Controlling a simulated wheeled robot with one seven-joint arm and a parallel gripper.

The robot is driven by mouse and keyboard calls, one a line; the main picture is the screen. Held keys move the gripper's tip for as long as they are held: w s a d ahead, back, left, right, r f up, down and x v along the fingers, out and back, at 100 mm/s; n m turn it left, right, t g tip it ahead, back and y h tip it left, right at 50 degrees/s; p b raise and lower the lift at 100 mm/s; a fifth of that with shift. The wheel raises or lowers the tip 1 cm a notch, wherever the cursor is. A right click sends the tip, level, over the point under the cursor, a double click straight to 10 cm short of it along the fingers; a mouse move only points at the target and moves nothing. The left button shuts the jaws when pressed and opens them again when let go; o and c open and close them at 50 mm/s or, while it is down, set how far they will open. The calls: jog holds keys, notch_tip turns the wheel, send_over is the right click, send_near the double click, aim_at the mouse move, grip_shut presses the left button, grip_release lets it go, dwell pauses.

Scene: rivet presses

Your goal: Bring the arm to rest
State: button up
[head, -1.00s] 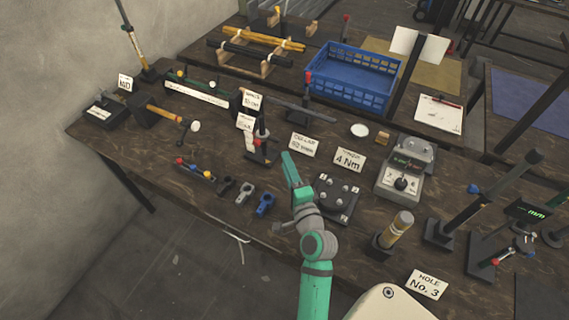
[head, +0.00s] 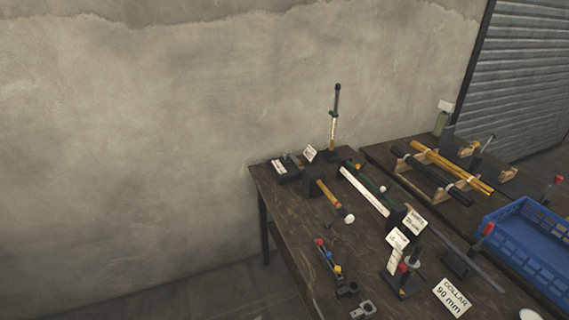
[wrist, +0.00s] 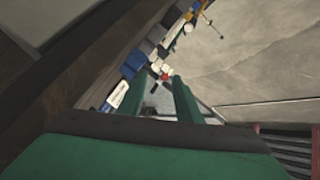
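My gripper (wrist: 157,84) shows in the wrist view. Its two green fingers stand apart with a gap between them, and nothing is held in the gap. Beyond the fingertips, small and blurred, are several bench items and part of a grey wall. The arm and gripper are outside the head view, so I cannot tell from there how the arm is bent.
In the head view, a dark workbench (head: 302,232) carries an orange-handled tool (head: 328,194), a collar card (head: 452,297) and a blue crate (head: 527,245). A tall upright tool (head: 335,118) stands at its back. A bare wall (head: 130,140) fills the left.

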jog(key=s+a+n+y, duration=0.8)
jog(key=s+a+n, duration=0.9)
jog(key=a, duration=0.5)
jog(key=shift+s+r, duration=0.2)
jog(key=shift+s, duration=0.5)
jog(key=shift+w+a, duration=0.1)
